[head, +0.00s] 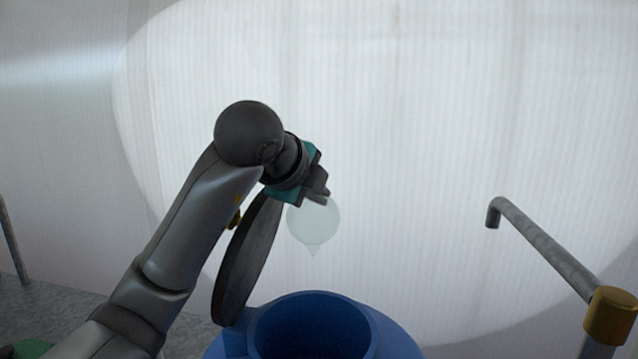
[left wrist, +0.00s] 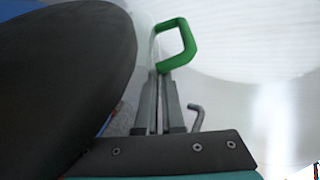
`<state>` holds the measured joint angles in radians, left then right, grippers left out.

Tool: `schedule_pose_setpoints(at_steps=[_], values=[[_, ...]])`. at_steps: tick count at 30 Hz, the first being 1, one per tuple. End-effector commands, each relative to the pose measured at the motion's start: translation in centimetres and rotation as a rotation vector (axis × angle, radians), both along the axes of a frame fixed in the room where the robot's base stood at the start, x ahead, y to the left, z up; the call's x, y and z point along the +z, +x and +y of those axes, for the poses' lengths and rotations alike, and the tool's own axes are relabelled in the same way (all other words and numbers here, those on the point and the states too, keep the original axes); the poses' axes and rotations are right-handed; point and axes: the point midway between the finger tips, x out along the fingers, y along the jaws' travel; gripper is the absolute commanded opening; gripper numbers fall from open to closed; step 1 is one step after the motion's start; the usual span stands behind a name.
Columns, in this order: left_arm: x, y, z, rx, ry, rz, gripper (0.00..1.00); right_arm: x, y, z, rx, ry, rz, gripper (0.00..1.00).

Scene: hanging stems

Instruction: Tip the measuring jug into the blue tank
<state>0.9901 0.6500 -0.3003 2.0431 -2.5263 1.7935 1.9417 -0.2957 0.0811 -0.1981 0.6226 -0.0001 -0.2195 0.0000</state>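The measuring jug (head: 313,220) is pale and see-through. It is tipped over, its pointed spout facing down, above the open mouth of the blue tank (head: 395,342) and clear of its rim. My left gripper (head: 322,192) is just above the jug. In the left wrist view, the fingers (left wrist: 161,78) are closed on the jug's green handle (left wrist: 187,40); the clear body is hard to make out there. I cannot tell whether liquid is in the jug or falling. The tank's inside is dark. My right gripper is out of view.
A dark round lid (head: 245,265) stands up at the tank's left edge, close beside my left arm; it fills the left of the wrist view (left wrist: 65,80). A bent grey pipe (head: 540,237) with a brass-coloured collar (head: 610,315) stands at the right. Space between jug and pipe is clear.

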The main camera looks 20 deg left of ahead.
Motion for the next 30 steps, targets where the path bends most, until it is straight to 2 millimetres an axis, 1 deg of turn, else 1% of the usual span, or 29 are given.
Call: schedule_pose_setpoints(at_steps=[1,16,20,30], values=[[0.6,0.2,0.1,0.000,-0.009,0.017,0.00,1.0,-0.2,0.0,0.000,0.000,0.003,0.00],[1.8,1.7,0.8,0.001,-0.073,0.163,0.00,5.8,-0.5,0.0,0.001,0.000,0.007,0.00],[1.8,1.9,0.9,0.000,-0.083,0.184,0.00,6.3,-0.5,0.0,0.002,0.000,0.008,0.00],[1.6,1.9,0.9,0.000,-0.086,0.190,0.00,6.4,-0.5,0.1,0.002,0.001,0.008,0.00]])
